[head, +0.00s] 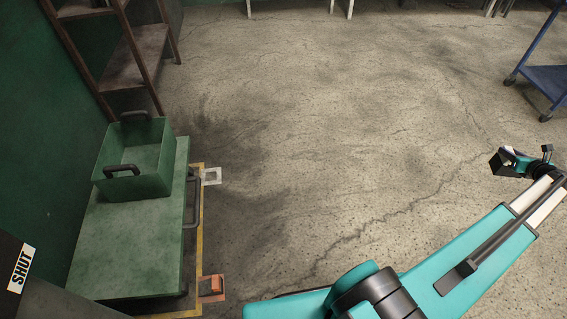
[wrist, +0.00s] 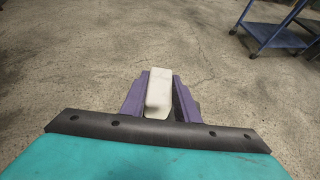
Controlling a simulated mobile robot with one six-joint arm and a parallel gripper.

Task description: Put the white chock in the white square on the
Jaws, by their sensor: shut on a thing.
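The white chock (wrist: 158,92) is held between the purple fingers of my gripper (wrist: 160,98), which is shut on it, in the wrist view. In the head view my gripper (head: 500,164) is at the right, out over bare floor. The chock cannot be made out clearly there. The white square (head: 211,176) is marked on the floor at the left, beside the right edge of the green cart. My gripper is far to the right of it.
A green cart (head: 120,235) carries a green crate (head: 155,170) and stands inside a yellow floor line (head: 201,215). An orange chock (head: 211,285) sits in an orange square. A blue cart (head: 548,80) stands at the upper right. The middle floor is clear.

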